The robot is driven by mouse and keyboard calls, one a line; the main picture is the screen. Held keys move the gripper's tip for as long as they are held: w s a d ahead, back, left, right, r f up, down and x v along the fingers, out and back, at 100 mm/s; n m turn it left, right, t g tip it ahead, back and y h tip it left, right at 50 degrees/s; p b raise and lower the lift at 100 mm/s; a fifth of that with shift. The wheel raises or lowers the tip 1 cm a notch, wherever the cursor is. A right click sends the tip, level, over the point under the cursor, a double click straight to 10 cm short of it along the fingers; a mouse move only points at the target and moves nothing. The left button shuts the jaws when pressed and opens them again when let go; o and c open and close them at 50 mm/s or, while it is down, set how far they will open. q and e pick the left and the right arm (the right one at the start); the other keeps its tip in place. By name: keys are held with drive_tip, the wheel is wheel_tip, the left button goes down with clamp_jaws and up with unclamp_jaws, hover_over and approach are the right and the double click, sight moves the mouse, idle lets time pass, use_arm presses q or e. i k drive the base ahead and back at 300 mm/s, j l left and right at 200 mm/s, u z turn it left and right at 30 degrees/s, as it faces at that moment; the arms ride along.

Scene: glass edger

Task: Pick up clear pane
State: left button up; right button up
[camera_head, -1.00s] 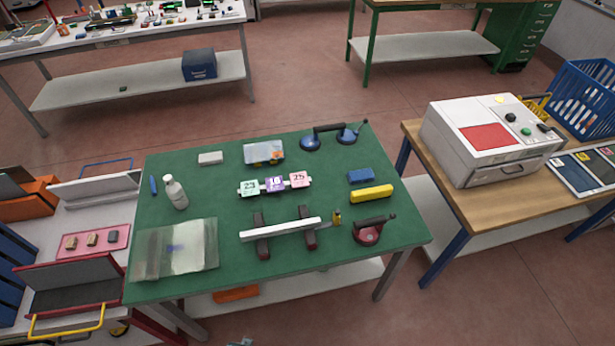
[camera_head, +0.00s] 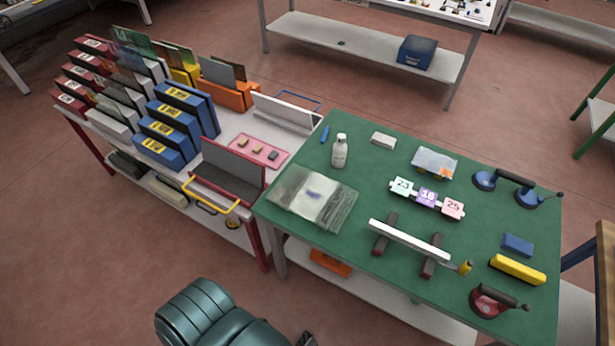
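Several upright panes stand in coloured slotted racks on the left table, including a greenish see-through pane (camera_head: 135,46) and greyer panes. I cannot tell for sure which one is the clear pane. A see-through flat sheet or packet (camera_head: 313,196) lies at the left end of the green table. No gripper fingers can be made out.
The green table (camera_head: 375,145) holds a white bottle (camera_head: 339,151), blue suction lifter (camera_head: 505,184), red suction lifter (camera_head: 492,299), white bar on dark supports (camera_head: 408,240), and number tags (camera_head: 427,197). A red open case (camera_head: 228,176) and pink tray (camera_head: 259,150) sit left.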

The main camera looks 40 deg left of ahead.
sight(325, 202)
drive_tip(key=u, duration=1.15)
